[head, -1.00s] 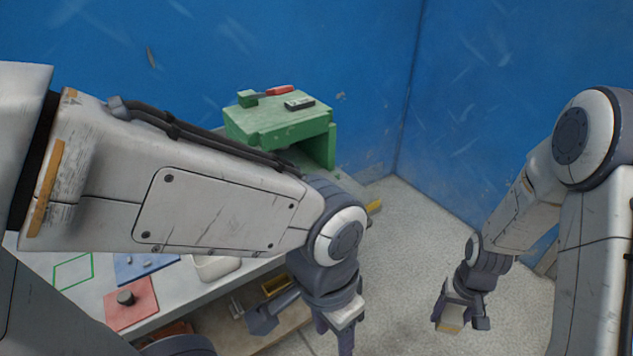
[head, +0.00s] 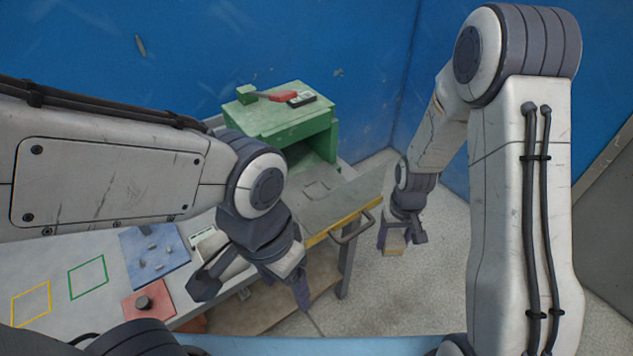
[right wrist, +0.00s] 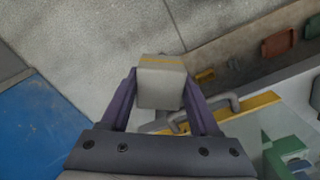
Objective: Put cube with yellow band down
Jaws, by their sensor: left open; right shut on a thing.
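The cube with yellow band is pale grey with a thin yellow stripe and sits between the purple fingers in the right wrist view (right wrist: 160,88). In the head view only a small part of the cube (head: 393,251) shows below the fingers. My right gripper (head: 394,240) is shut on it, above the floor to the right of the table's yellow edge. A yellow outline (head: 50,302) and a green outline (head: 103,275) are marked on the white tabletop (head: 70,250).
A blue mat (head: 150,268) with small pieces and a red mat (head: 160,312) with a dark round knob lie on the table. A green stand (head: 285,125) holds tools at the back. A metal handle (head: 352,232) juts from the yellow edge (head: 325,235). Floor right of it is clear.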

